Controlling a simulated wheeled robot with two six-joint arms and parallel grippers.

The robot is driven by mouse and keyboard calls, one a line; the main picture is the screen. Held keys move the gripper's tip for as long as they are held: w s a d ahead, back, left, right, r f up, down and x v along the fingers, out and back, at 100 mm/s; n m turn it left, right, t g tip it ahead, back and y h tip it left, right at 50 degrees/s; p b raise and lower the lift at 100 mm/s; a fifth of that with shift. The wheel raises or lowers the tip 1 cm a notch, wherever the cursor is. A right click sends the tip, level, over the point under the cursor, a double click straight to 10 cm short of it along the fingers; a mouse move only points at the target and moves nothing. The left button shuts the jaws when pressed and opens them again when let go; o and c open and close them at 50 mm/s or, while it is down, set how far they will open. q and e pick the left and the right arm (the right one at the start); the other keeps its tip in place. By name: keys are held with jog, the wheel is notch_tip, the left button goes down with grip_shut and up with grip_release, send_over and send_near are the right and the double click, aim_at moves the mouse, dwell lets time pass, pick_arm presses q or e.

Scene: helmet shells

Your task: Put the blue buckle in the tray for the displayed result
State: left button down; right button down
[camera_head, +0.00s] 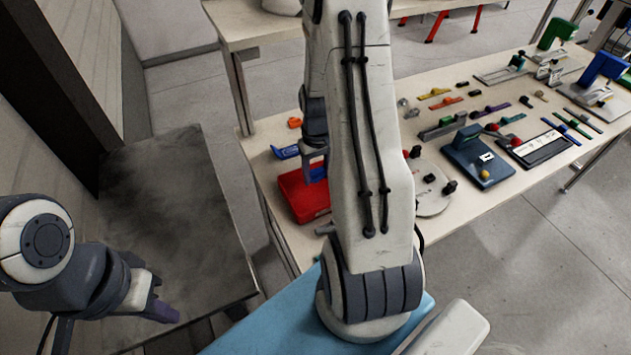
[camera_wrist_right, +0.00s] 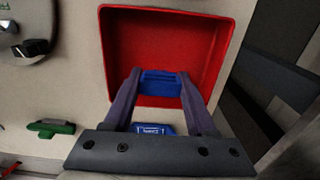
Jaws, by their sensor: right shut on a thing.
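The blue buckle (camera_wrist_right: 160,84) is between the fingertips of my right gripper (camera_wrist_right: 158,78) in the right wrist view. My right gripper is shut on it. It is over the red tray (camera_wrist_right: 165,30), near one edge of the tray opening; I cannot tell whether it touches the tray. In the head view the buckle (camera_head: 318,173) is partly hidden by my right arm, above the red tray (camera_head: 300,206). My left gripper (camera_head: 165,311) is low at the left, away from the table; its finger gap is not clear.
A blue labelled piece (camera_head: 285,152) and an orange piece (camera_head: 294,123) lie beside the tray. A dark blue device with a small screen (camera_head: 478,158), a black-and-white panel (camera_head: 541,148) and several coloured parts fill the table to the right. My right arm hides the table's middle.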

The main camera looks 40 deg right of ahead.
aim_at(315, 179)
jog(key=shift+w+a+f+p, duration=0.15)
jog(key=shift+f+p, duration=0.15)
jog(key=shift+f, duration=1.8)
jog(key=shift+f, duration=0.2)
jog(key=shift+c, duration=1.1)
grip_release()
jog(key=shift+r, duration=0.1)
notch_tip(315, 179, up, 12)
jog(key=shift+r+b, duration=0.15)
jog(key=shift+b, duration=0.3)
